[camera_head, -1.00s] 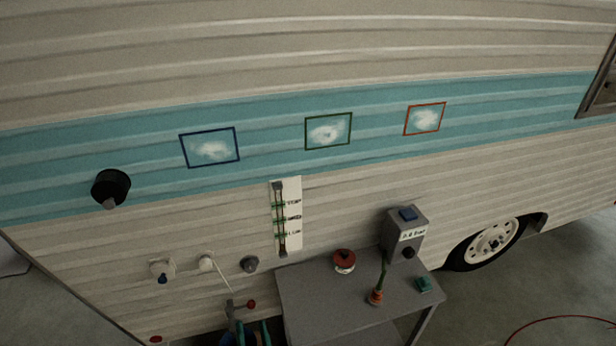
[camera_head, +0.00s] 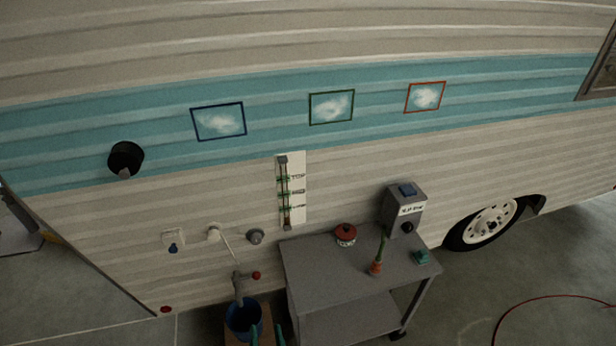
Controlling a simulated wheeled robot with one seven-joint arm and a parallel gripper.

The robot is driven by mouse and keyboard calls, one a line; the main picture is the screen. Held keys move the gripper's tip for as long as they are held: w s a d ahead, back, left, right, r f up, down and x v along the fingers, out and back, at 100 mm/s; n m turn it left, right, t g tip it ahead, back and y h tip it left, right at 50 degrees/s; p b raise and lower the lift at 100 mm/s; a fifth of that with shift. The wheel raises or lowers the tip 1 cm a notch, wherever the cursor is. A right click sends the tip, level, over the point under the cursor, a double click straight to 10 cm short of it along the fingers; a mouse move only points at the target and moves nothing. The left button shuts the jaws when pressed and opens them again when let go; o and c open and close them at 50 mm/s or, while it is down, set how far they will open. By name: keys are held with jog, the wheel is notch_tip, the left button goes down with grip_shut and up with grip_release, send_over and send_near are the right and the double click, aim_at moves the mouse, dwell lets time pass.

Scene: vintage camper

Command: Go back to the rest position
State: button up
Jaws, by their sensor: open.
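My gripper and arm cannot be made out in the current head view. The camper side wall (camera_head: 350,165) fills most of the view, with a teal band across it. A grey cart (camera_head: 320,264) stands against the wall, below the middle of the picture.
On the cart are a red-and-white pot (camera_head: 346,234), an orange-based green item (camera_head: 377,266), a grey box (camera_head: 404,205) and a teal block (camera_head: 422,257). A blue bucket (camera_head: 243,318) stands left of the cart. A red hose (camera_head: 540,301) lies on the floor at right.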

jog(key=s+d+r+n+g+h, duration=0.1)
jog(key=s+d+r, duration=0.3)
jog(key=s, duration=0.5)
jog(key=s+d+r+n+h, duration=0.1)
jog(key=s+d+r+h, duration=0.1)
jog(key=s+d+r, duration=0.2)
jog(key=s+d+r+n+g+h, duration=0.1)
jog(key=s+d+r, duration=0.3)
jog(key=s+r, duration=0.4)
jog(key=s, duration=0.7)
jog(key=shift+s+r+g, duration=0.15)
jog(key=shift+r+g, duration=0.15)
jog(key=shift+d, duration=0.1)
